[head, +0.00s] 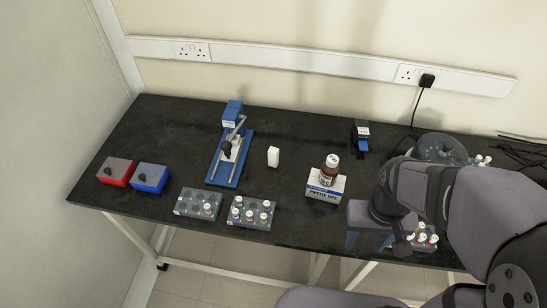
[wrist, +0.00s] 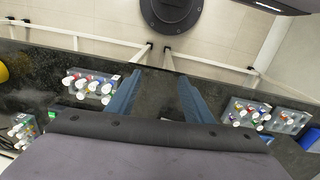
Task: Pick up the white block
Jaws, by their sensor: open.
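The white block (head: 273,156) stands upright on the black table, right of the blue press-like stand, in the head view. I do not see it in the wrist view. My gripper (head: 367,241) is near the table's front edge, well to the right of the block and nearer the front. In the wrist view the two blue fingers of my gripper (wrist: 158,82) are spread apart with nothing held between them. The dark gripper body hides the lower part of that view.
The blue stand (head: 229,158) is just left of the block. A pipette tips box (head: 325,189) with a brown bottle (head: 329,169) on it stands between block and gripper. Vial racks (head: 253,213) line the front. Red (head: 115,172) and blue (head: 150,178) boxes are at left.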

